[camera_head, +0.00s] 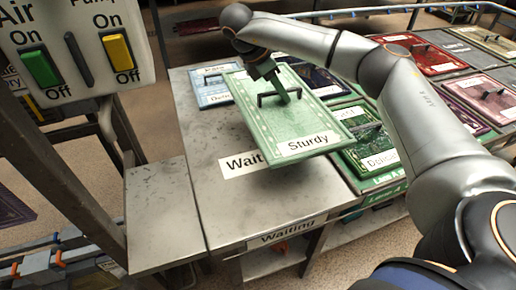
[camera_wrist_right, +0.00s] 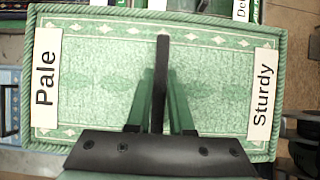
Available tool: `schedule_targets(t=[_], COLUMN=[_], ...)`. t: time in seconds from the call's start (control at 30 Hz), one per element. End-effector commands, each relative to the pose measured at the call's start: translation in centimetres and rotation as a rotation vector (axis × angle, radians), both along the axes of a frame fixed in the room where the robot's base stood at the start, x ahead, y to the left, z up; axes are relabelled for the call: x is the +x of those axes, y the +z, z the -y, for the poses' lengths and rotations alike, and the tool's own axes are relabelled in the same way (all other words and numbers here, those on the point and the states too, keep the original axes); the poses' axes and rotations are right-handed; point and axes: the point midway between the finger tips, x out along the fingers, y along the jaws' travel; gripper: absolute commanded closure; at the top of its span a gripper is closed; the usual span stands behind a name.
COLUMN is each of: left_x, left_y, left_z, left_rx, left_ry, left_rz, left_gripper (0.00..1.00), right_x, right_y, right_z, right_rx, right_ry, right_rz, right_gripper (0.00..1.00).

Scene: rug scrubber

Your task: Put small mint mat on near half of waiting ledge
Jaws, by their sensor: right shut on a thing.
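The mint mat (camera_head: 270,132) is pale green with a rope-like border, a dark handle and a "Sturdy" label; the right wrist view shows it (camera_wrist_right: 100,95) with "Pale" and "Sturdy" labels. My right gripper (camera_head: 279,92) is shut on its handle; both fingers flank the bar in the wrist view (camera_wrist_right: 160,95). The mat hangs tilted in the head view, over the right part of the grey waiting ledge (camera_head: 215,205), partly covering its "Waiting" label. Its exact height is unclear. The ledge's near part is bare. My left gripper is not in view.
A light blue mat (camera_head: 208,88) lies at the ledge's far end. A dark green mat (camera_head: 362,145) with a handle lies just right of the held mat. Red and pink mats (camera_head: 415,55) lie farther right. A switch panel (camera_head: 75,50) and post stand at left.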

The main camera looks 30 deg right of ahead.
Motion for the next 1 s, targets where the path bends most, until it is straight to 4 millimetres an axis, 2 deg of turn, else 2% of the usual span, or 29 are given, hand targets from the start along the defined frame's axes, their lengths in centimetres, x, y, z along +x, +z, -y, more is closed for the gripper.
schedule_targets(t=[0.03,0.2,0.3,0.4,0.77,0.9,1.0], left_x=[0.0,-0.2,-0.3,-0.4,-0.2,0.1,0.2], left_y=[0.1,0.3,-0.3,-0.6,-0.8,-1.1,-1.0], left_z=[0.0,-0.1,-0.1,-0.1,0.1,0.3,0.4], left_rx=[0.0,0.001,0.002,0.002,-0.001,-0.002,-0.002], left_ry=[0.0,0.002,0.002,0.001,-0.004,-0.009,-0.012], left_rz=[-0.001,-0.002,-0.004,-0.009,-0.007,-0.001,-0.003], left_gripper=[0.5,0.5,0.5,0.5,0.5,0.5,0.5], right_x=[-0.5,-2.0,-2.7,-3.1,-3.9,-3.8,-3.7], right_y=[-0.6,-2.4,-4.8,-6.2,-8.8,-11.2,-11.5], right_z=[-1.3,-5.2,-6.7,-7.9,-9.8,-9.7,-9.6], right_rx=[-0.001,0.0,0.0,0.001,0.0,0.0,0.001], right_ry=[0.009,0.008,0.006,0.004,0.003,0.001,0.001], right_rz=[-0.003,-0.002,-0.004,-0.003,-0.002,-0.002,0.002], right_gripper=[1.0,1.0,1.0,1.0,1.0,1.0,1.0])
